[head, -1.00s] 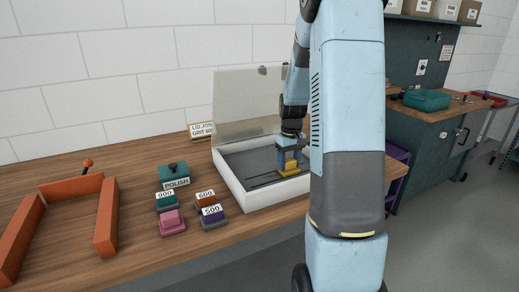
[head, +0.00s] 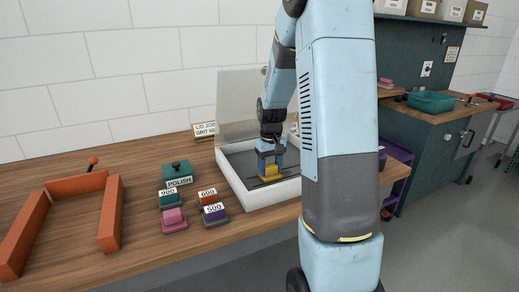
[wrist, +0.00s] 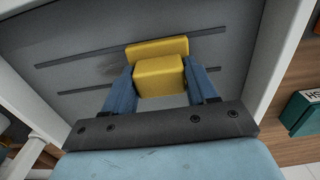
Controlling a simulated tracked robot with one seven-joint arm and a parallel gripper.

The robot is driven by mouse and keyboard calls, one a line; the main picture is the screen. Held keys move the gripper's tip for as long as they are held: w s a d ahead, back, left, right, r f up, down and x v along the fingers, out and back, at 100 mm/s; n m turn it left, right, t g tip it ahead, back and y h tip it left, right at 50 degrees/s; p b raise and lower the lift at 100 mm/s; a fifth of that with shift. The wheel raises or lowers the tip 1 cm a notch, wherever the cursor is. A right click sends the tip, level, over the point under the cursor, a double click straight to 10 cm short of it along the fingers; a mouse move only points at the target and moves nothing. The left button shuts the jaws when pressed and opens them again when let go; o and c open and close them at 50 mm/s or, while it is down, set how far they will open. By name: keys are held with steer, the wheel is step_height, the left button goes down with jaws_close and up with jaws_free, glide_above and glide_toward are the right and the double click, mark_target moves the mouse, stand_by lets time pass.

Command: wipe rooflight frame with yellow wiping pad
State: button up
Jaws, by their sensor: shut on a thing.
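The rooflight frame (head: 229,184) is a white box-like frame on the wooden bench, with a dark grey inner panel and a translucent lid (head: 240,105) raised at its back. My gripper (head: 270,172) is inside the frame's outline, pointing down, shut on the yellow wiping pad (head: 271,180). In the wrist view the pad's yellow block (wrist: 159,76) sits between the two blue fingers, its wider base (wrist: 157,48) over the grey panel (wrist: 95,62). Dark lines and a faint smudge show on the panel. I cannot tell whether the pad touches it.
Left of the frame stand a teal POLISH block (head: 176,172) and several small labelled blocks, with a pink block (head: 173,220) in front. An orange U-shaped holder (head: 110,215) is at far left. A sign (head: 204,130) stands behind. My arm hides the frame's right side.

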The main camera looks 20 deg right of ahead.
steer(key=shift+a, duration=1.25)
steer(key=shift+a+r, duration=0.1)
steer(key=shift+r, duration=0.05)
step_height(320, 180, up, 8)
